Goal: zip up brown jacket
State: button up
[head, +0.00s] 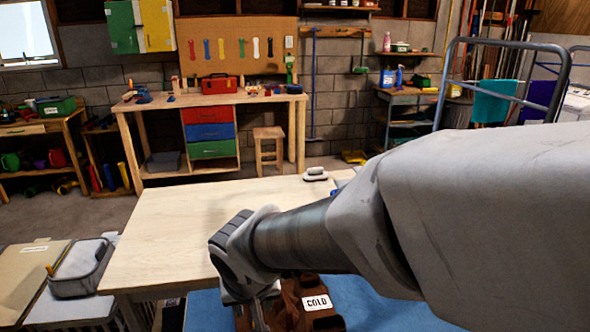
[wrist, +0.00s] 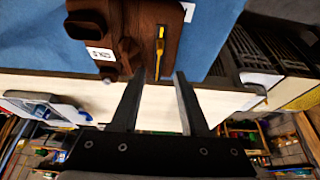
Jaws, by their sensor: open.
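The brown jacket (head: 290,306) lies on a blue mat (head: 375,307) at the near edge of the wooden table. A white label reading COLD (head: 317,302) is on it. In the wrist view the jacket (wrist: 130,20) is at the top, with a yellow zipper pull (wrist: 159,45) hanging near its edge. My gripper (wrist: 160,75) is open and empty. Its fingertips point toward the jacket's edge, one on each side of the line of the pull; I cannot tell whether they touch. In the head view my arm hides part of the jacket and most of the gripper.
The pale wooden table (head: 180,230) is mostly bare to the left. A small grey-green object (head: 315,174) sits at its far edge. A grey case (head: 80,270) stands at the left. A workbench (head: 215,100) with a red toolbox (head: 220,84) is behind.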

jog(key=b+x, duration=0.2)
jog(key=x, duration=1)
jog(key=shift+f, duration=0.15)
grip_shut()
dwell(0.9)
